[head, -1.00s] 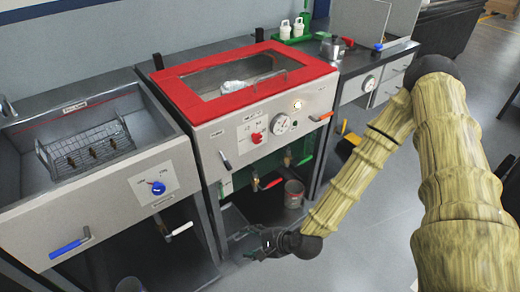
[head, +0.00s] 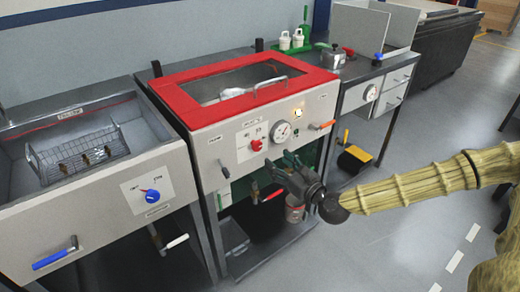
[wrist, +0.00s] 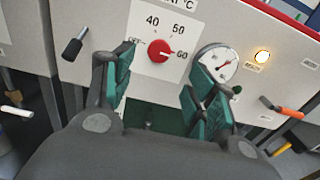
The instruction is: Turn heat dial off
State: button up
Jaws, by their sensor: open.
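The heat dial is a red knob (head: 257,145) on the front panel of the red-topped unit (head: 205,118). In the wrist view the red knob (wrist: 159,51) sits on a white plate (wrist: 142,62) marked 40, 50 and 60, with a partly hidden label at left. Its pale pointer mark faces right, towards 60. My gripper (head: 279,163) is in front of the panel, a little below and right of the knob in the head view. In the wrist view my gripper (wrist: 160,75) is open and empty, its green-padded fingers either side of the knob and apart from it.
A round gauge (wrist: 215,63) and a lit lamp (wrist: 262,57) are right of the dial. A black handle (wrist: 75,43) sticks out at left, an orange one (wrist: 288,111) at right. A blue knob (head: 152,196) is on the left unit. Floor at right is open.

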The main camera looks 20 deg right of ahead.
aim_at(259, 146)
jog(key=shift+p+x, duration=0.5)
jog(key=shift+x, duration=4.9)
jog(key=c, duration=1)
